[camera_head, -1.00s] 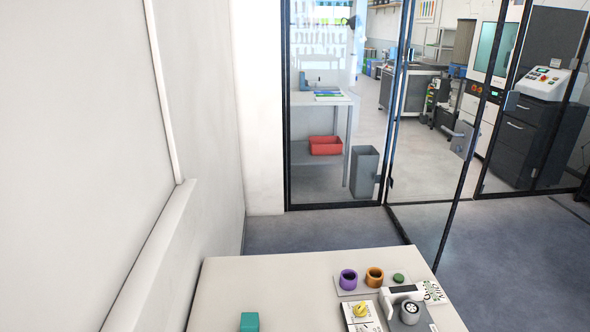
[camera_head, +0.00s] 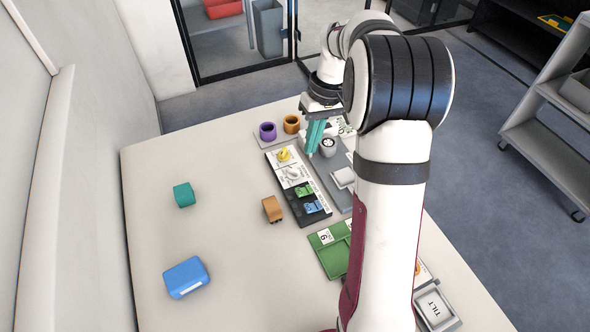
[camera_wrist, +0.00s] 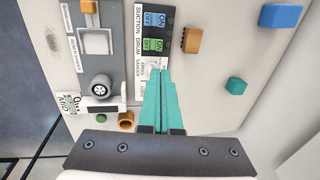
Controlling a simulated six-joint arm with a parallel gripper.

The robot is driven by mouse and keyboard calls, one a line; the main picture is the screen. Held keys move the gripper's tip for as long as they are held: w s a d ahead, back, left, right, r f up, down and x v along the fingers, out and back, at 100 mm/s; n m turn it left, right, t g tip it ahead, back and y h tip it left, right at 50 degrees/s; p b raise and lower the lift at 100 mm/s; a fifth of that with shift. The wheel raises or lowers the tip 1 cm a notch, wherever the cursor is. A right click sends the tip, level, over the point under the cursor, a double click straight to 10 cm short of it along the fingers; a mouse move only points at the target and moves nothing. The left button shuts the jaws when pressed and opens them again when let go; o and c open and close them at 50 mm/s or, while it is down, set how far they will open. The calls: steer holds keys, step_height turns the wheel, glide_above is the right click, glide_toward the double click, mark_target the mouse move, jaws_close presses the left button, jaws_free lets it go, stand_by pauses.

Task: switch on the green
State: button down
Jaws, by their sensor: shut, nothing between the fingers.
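The switch panel (camera_head: 290,201) lies on the table with a green rocker switch (camera_head: 304,190) and a blue rocker switch (camera_head: 313,206). In the wrist view, the green rocker (camera_wrist: 153,44) shows ON and OFF lettering, beside the blue one (camera_wrist: 155,20). My gripper (camera_head: 311,148) has long teal fingers held together and empty, above the table just right of the panel's yellow knob end. In the wrist view, the fingertips (camera_wrist: 157,72) overlap the panel near the white knob, short of the green rocker. I cannot tell their height.
A yellow knob (camera_head: 284,154) and a white knob (camera_head: 292,173) share the panel. A brown block (camera_head: 272,208), teal block (camera_head: 184,195) and blue box (camera_head: 185,277) stand left. Purple (camera_head: 268,131) and orange (camera_head: 291,124) cups stand beyond. A grey machine with a dial (camera_head: 328,147) stands right.

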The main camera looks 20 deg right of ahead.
mark_target(299, 191)
steer(key=a+f, duration=0.1)
steer(key=f, duration=0.8)
steer(key=a+f, duration=0.1)
steer(key=f, duration=0.3)
steer(key=shift+a+f, duration=0.3)
steer(key=shift+f, duration=0.1)
steer(key=shift+a+f, duration=0.2)
steer(key=shift+f, duration=0.15)
steer(key=shift+d+r, duration=0.1)
steer(key=shift+d, duration=0.1)
